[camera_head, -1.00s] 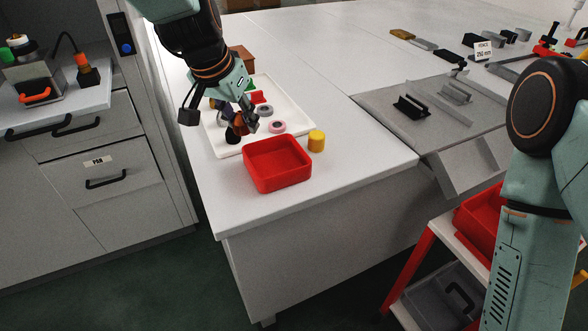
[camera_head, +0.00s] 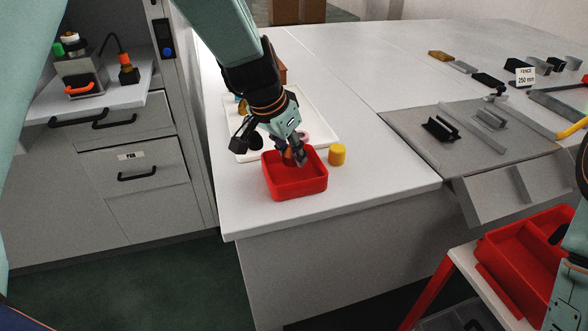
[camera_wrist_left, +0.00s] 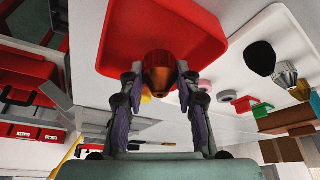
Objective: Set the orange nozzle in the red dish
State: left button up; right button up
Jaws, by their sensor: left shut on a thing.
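The red dish (camera_head: 296,184) stands on the white table near its left front corner. It also fills the upper middle of the left wrist view (camera_wrist_left: 195,28). My left gripper (camera_head: 294,158) is over the dish, with its fingertips at the level of the rim or just inside; I cannot tell which. In the left wrist view the gripper (camera_wrist_left: 160,82) is shut on the orange nozzle (camera_wrist_left: 159,72), which sits between the two fingers against the red of the dish. In the head view the nozzle is mostly hidden by the fingers. My right gripper is out of view.
A yellow cylinder (camera_head: 337,154) stands close to the dish's right side. A white tray (camera_head: 325,124) with small parts lies behind the dish, partly hidden by my left arm. A grey plate with black and grey fixtures (camera_head: 440,128) is to the right. Table is clear in front.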

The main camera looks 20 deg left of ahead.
aim_at(290, 161)
pick_arm(q)
jog(key=shift+f, duration=0.25)
jog(key=f, duration=0.2)
jog(key=f+b, duration=0.1)
jog(key=shift+s+d, duration=0.25)
jog(key=shift+d, duration=0.1)
jog(key=shift+w+f, duration=0.1)
jog(key=shift+f, duration=0.05)
jog(key=shift+w+a, duration=0.15)
jog(key=shift+a, duration=0.1)
jog(key=shift+s+d+f, duration=0.15)
jog(key=shift+s+f, duration=0.05)
jog(key=o, duration=0.8)
jog(key=shift+r, duration=0.1)
jog(key=o, duration=0.3)
jog(key=shift+w, duration=0.1)
jog(key=shift+o, duration=0.2)
